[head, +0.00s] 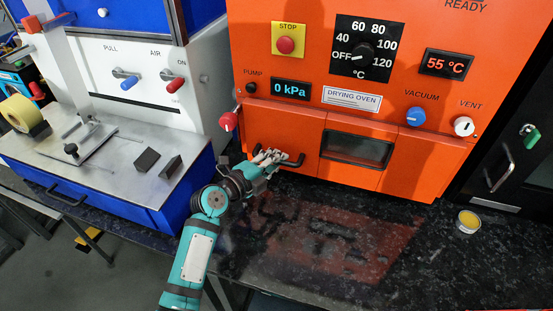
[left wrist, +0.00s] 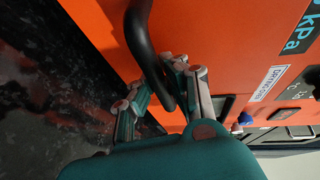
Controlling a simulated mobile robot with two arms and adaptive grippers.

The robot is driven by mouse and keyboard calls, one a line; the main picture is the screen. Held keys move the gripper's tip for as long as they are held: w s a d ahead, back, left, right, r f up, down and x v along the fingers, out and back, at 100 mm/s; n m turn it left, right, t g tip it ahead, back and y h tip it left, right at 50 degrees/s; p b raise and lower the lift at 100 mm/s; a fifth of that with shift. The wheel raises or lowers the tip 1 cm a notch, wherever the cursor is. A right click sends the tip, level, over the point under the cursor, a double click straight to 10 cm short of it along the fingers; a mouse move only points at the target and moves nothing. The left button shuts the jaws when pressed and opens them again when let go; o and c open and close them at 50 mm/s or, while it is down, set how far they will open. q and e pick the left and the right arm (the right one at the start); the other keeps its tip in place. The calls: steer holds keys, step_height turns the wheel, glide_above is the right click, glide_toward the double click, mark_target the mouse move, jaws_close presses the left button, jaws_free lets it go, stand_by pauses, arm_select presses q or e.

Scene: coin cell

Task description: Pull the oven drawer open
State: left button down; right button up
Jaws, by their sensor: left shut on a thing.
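The orange drying oven (head: 400,165) stands at the back centre and right. Its drawer (head: 285,137) is on the lower left of the oven front and looks flush with it. A black bar handle (head: 294,161) is on the drawer. My left gripper (head: 268,160) is at the handle's left part, and its fingers cover that part. In the left wrist view the black handle (left wrist: 143,45) runs down between the fingers of my left gripper (left wrist: 165,90), which is shut on it. My right gripper is not in view.
A blue and white machine with a metal top (head: 120,160) stands at the left. A small tin with yellow contents (head: 468,221) sits on the dark speckled counter (head: 330,255) at the right. The counter in front of the oven is clear. A red knob (head: 229,121) sticks out near the drawer.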

arm_select(q)
steer(key=s+a, duration=0.3)
steer(key=s, duration=0.7)
steer(key=s+a, duration=0.4)
steer(key=s, duration=0.7)
steer(key=shift+s+f+p, duration=0.15)
steer(key=shift+s+p, duration=0.15)
steer(key=c, duration=1.3)
jaws_free()
steer(key=v, duration=1.2)
